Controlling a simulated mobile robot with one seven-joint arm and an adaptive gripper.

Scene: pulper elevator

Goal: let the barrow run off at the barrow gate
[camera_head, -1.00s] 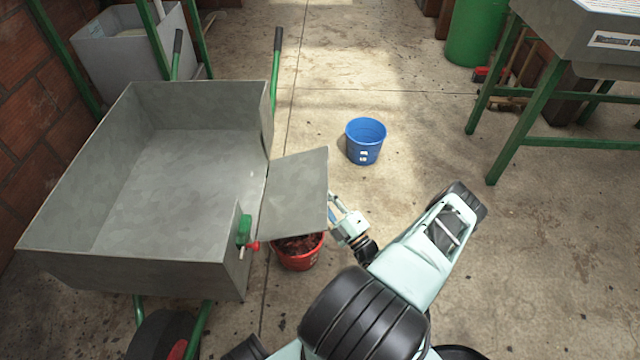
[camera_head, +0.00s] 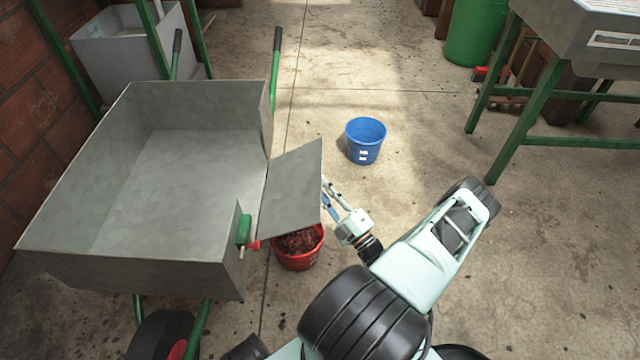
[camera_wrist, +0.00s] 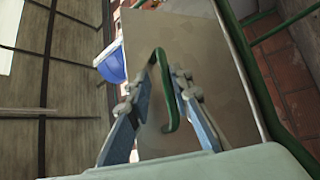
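The grey metal barrow (camera_head: 180,170) stands at left with an empty tray. Its gate (camera_head: 292,190) is a grey plate hinged on the right side, tilted outward and partly open. A green catch (camera_head: 244,230) with a red knob (camera_head: 253,245) sits at the near corner. My gripper (camera_head: 325,190) is at the gate's outer edge. In the wrist view, a green handle (camera_wrist: 160,65) on the gate plate (camera_wrist: 205,65) lies between the spread fingers of my gripper (camera_wrist: 163,78). Contact with the handle is not clear. A red bucket (camera_head: 298,262) with dark red contents stands under the gate.
A blue bucket (camera_head: 365,142) stands on the floor beyond my gripper. A green-legged grey machine (camera_head: 580,55) is at upper right, a green drum (camera_head: 474,35) behind it. A brick wall (camera_head: 40,110) bounds the left. The concrete floor at right is mostly clear.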

